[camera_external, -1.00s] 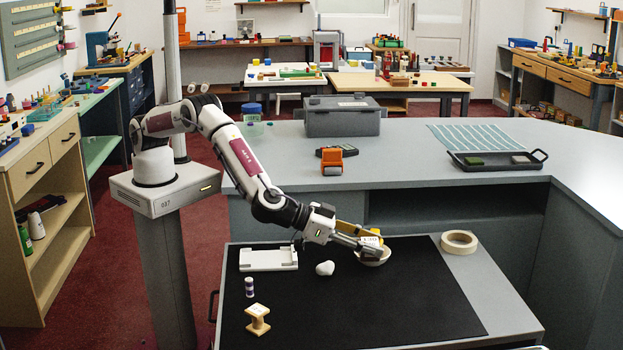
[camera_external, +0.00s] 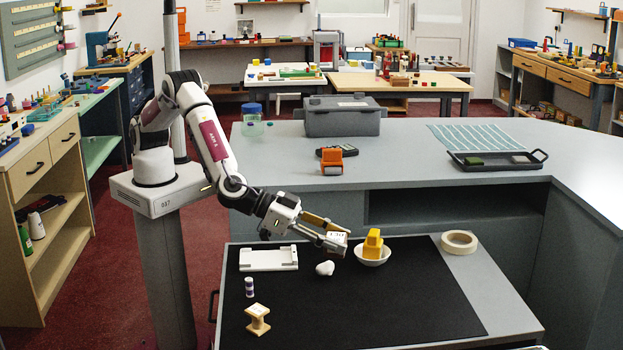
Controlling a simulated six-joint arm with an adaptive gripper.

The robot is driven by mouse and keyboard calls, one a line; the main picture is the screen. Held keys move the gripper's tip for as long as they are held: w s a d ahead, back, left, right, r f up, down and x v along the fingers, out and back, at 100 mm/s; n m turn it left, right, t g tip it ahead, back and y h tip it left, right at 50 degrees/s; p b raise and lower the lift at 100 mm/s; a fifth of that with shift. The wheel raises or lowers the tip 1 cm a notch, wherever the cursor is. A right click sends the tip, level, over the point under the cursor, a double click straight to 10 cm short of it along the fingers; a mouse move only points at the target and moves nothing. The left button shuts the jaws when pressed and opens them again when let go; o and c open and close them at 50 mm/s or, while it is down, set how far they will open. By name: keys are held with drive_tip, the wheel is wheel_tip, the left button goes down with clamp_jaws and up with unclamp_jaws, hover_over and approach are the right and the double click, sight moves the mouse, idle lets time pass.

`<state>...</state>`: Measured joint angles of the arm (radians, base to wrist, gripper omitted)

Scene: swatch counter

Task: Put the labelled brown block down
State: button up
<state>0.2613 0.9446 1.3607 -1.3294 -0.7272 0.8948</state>
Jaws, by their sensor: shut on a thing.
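My gripper (camera_external: 334,241) is above the black mat (camera_external: 390,305), left of the white bowl. It is shut on the labelled brown block (camera_external: 338,235). A pale label with dark marks shows between the fingertips; most of the block is hidden by the fingers, so its brown colour hardly shows. The block appears to be held above the mat, clear of the bowl.
The white bowl (camera_external: 371,258) holds a yellow block (camera_external: 373,243). A white heart-shaped piece (camera_external: 325,268) lies just below my gripper. A white holder (camera_external: 268,258), a purple-and-white cylinder (camera_external: 249,287), a wooden spool (camera_external: 257,319) and a tape roll (camera_external: 459,243) stand around. The mat's right front is bare.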

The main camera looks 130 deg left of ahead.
drive_tip(key=s+d+f+m+h, duration=0.1)
drive_tip(key=s+d+f, duration=0.2)
drive_tip(key=s, duration=0.5)
drive_tip(key=shift+s+d+f+t, duration=0.2)
drive_tip(key=shift+s+d+t, duration=0.2)
drive_tip(key=shift+d, duration=0.05)
drive_tip(key=shift+f, duration=3.15)
drive_tip(key=shift+f, duration=0.1)
drive_tip(key=shift+f, duration=1.75)
drive_tip(key=shift+f, duration=0.1)
drive_tip(key=o, duration=1.1)
